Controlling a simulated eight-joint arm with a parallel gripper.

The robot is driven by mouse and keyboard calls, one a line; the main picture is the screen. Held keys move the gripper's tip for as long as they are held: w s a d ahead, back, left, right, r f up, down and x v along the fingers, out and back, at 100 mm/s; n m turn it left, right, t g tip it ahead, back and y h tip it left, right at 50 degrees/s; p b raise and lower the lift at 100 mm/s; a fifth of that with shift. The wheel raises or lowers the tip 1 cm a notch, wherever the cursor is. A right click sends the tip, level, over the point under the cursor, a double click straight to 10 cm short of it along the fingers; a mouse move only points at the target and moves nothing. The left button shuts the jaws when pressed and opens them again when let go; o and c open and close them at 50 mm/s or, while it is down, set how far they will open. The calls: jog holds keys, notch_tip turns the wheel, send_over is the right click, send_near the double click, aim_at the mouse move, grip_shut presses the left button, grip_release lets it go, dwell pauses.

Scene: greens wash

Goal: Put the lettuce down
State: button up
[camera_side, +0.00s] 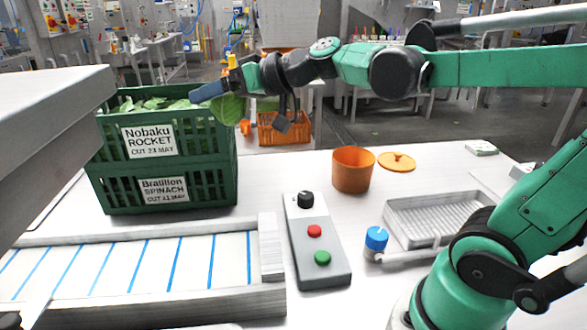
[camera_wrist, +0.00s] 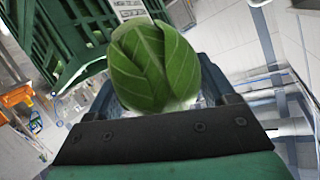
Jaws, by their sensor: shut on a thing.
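The lettuce (camera_wrist: 152,66), a round head of green leaves, fills the top middle of the wrist view between my fingers. In the side view the lettuce (camera_side: 229,108) shows at the right rim of the upper green crate, partly hidden by my gripper. My gripper (camera_side: 218,88) is shut on it, at about the height of the crate's rim. I cannot tell whether the lettuce touches the crate.
Two green crates are stacked at left, the upper labelled Nobaku Rocket (camera_side: 190,150) and holding leaves, the lower Bratillon Spinach (camera_side: 210,187).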

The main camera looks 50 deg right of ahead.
jog(key=d+m+t+h, duration=0.1)
jog(key=d+m+h, duration=0.25)
jog(key=d, duration=0.45)
jog(key=m+g+h, duration=0.1)
jog(key=m+h, duration=0.6)
jog(key=h, duration=0.1)
send_over(352, 148)
jog(key=s+a, duration=0.1)
jog(key=a, duration=0.2)
notch_tip(352, 148, down, 14)
jog(key=shift+n, duration=0.25)
jog(key=shift+s+a+f, duration=0.1)
jog(key=shift+s+f, duration=0.05)
jog(key=shift+f, duration=2.15)
jog(key=shift+f, duration=0.6)
jog(key=o, duration=1.2)
